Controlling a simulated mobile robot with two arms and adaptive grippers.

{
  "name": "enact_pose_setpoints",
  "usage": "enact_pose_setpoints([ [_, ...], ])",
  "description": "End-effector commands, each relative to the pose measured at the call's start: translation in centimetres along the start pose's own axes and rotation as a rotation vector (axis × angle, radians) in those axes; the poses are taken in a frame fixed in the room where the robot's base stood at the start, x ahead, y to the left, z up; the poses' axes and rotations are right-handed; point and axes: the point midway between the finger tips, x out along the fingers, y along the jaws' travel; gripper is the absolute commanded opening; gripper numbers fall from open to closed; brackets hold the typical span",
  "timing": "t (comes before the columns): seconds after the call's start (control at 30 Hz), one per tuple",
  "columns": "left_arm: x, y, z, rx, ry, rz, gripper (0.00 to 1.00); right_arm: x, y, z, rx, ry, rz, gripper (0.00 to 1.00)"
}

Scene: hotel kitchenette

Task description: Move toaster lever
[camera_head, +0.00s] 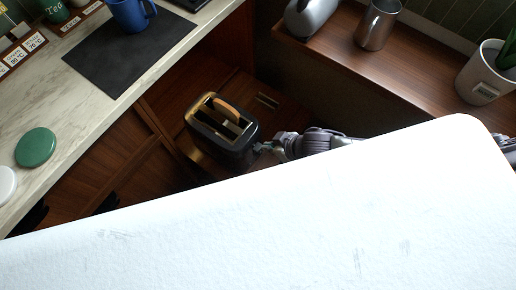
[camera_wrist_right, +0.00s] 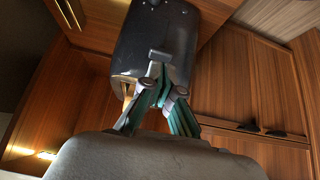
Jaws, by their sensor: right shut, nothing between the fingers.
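The toaster (camera_head: 222,133) is black with a brass-coloured top and stands on a low wooden surface. A slice of bread (camera_head: 226,107) shows in one of its slots. My right gripper (camera_head: 263,147) is at the toaster's right end in the head view. In the right wrist view the toaster's dark end face (camera_wrist_right: 150,30) is straight ahead, with the small grey lever (camera_wrist_right: 160,54) on it. The right gripper is shut and empty, its fingertips just below the lever in that picture. I cannot tell whether they touch it. My left gripper is not in view.
A marble counter (camera_head: 190,50) with a dark mat (camera_head: 105,60), a blue mug (camera_head: 130,14) and a green lid (camera_head: 36,147) lies at the left. A wooden shelf (camera_head: 425,60) at the right holds a metal pitcher (camera_head: 376,27), a kettle (camera_head: 312,18) and a potted plant (camera_head: 484,80).

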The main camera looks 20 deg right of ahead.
Motion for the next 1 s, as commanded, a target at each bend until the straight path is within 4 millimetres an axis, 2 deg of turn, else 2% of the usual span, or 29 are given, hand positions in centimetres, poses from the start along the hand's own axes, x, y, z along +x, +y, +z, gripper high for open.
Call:
enact_pose_setpoints([
  [0.03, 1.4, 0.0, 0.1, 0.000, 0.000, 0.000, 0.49, 1.3, 0.0, 0.4, -0.001, 0.002, 0.000, 0.00],
  [0.23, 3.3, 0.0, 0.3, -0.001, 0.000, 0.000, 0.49, 3.1, 0.0, 0.2, -0.001, 0.001, 0.000, 0.00],
  [0.4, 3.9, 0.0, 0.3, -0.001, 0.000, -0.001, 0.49, 3.7, 0.0, 0.1, -0.001, 0.000, 0.000, 0.00],
  [0.77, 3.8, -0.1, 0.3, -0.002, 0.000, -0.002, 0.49, 3.7, 0.0, 0.0, 0.000, 0.000, -0.001, 0.00],
  [1.0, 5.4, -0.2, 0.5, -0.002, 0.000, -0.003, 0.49, 5.6, -0.1, 1.5, 0.002, -0.001, -0.002, 0.00],
])
